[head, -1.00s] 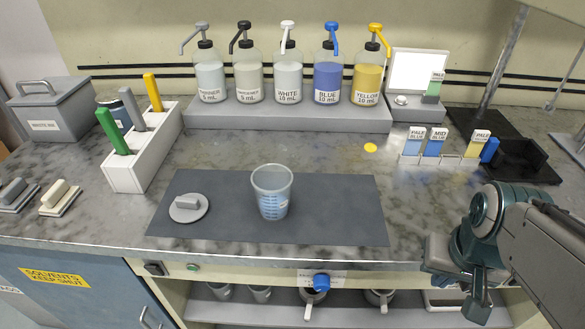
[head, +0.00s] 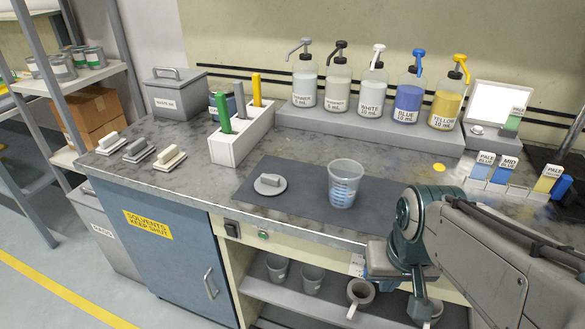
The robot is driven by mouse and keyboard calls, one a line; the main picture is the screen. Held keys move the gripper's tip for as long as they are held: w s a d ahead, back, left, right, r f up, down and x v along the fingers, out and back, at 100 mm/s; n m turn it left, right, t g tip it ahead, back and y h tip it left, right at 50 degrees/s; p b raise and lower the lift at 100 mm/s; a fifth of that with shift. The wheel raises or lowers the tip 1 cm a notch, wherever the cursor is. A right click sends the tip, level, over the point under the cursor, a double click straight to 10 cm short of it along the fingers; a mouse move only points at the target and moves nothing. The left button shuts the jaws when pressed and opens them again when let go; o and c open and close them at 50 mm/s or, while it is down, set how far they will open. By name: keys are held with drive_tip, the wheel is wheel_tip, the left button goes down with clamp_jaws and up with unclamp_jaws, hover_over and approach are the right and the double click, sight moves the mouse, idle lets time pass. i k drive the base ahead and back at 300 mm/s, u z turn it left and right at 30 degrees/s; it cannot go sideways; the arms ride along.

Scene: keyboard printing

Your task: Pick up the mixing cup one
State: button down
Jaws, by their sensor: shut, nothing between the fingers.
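A clear mixing cup (head: 345,184) with blue measuring marks stands upright on the dark grey mat (head: 290,205) on the bench. It looks empty. Two similar cups stand on the shelf below, a left one (head: 277,267) and a right one (head: 312,280). I see no label telling which cup is number one. My gripper (head: 420,308) hangs in front of the bench, to the right of and below the mat cup in the picture. It is shut, holds nothing and is apart from the cups. My wrist partly hides it.
A grey lid with a handle (head: 270,185) lies on the mat left of the cup. Pump bottles (head: 372,93) stand on a raised step behind. A white rack (head: 238,147) holds coloured sticks. A blue cabinet (head: 180,250) and the bench's front edge lie below.

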sight(345, 176)
drive_tip(key=u, duration=1.65)
drive_tip(key=k, duration=0.8)
drive_tip(key=z, duration=1)
drive_tip(key=i, duration=1)
drive_tip(key=z, duration=0.05)
drive_tip(key=k, duration=0.5)
drive_tip(key=u, duration=1.55)
drive_tip(key=i, duration=1.15)
